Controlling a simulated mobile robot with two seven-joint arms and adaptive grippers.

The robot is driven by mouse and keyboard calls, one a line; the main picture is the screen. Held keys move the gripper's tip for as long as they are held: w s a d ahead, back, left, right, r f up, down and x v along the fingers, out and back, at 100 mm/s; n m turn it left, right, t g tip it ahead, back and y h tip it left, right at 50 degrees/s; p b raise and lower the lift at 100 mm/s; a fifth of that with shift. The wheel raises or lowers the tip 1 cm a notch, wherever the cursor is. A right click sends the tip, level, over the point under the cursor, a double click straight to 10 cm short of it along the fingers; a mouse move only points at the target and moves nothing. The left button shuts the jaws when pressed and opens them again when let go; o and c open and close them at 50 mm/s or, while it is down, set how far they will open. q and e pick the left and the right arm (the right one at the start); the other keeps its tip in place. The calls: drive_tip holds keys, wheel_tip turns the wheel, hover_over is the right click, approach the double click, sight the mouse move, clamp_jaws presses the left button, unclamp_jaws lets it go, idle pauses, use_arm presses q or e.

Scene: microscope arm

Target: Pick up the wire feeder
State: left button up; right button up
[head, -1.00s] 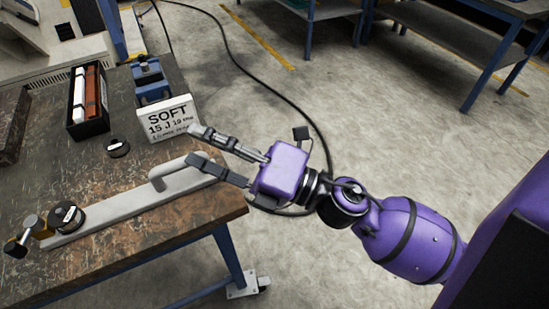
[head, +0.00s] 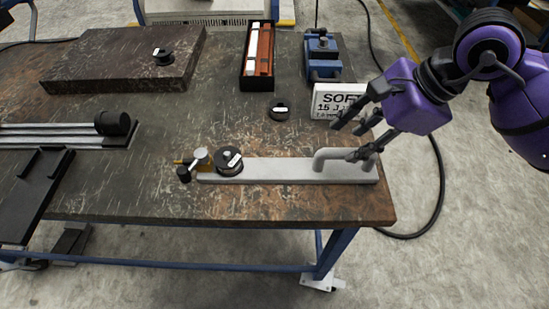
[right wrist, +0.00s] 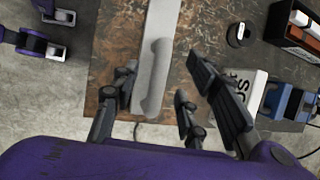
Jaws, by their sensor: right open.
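A long pale grey bar (head: 270,169) lies on the worn workbench near its front edge. It has a raised loop handle (head: 345,155) at the right end, and a black spool (head: 228,161) and brass fitting at the left; I take it as the wire feeder. My right gripper (head: 347,141) is open at the handle, fingers pointing left and down. In the right wrist view the handle (right wrist: 155,75) lies between the spread fingers of the right gripper (right wrist: 158,78). Contact cannot be told. My left gripper is not seen.
A white SOFT sign (head: 338,101) stands just behind the gripper, before a blue vise (head: 322,55). A black box (head: 258,82), a black puck (head: 279,112), a dark slab (head: 120,62) and a railed fixture (head: 60,142) share the bench. The bench's right edge is close.

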sight(337, 150)
drive_tip(key=shift+w, duration=0.2)
drive_tip(key=shift+w+f, duration=0.1)
drive_tip(key=x, duration=0.7)
drive_tip(key=shift+d+f, duration=0.1)
drive_tip(key=shift+f, duration=0.15)
clamp_jaws()
drive_tip(key=shift+r, duration=0.15)
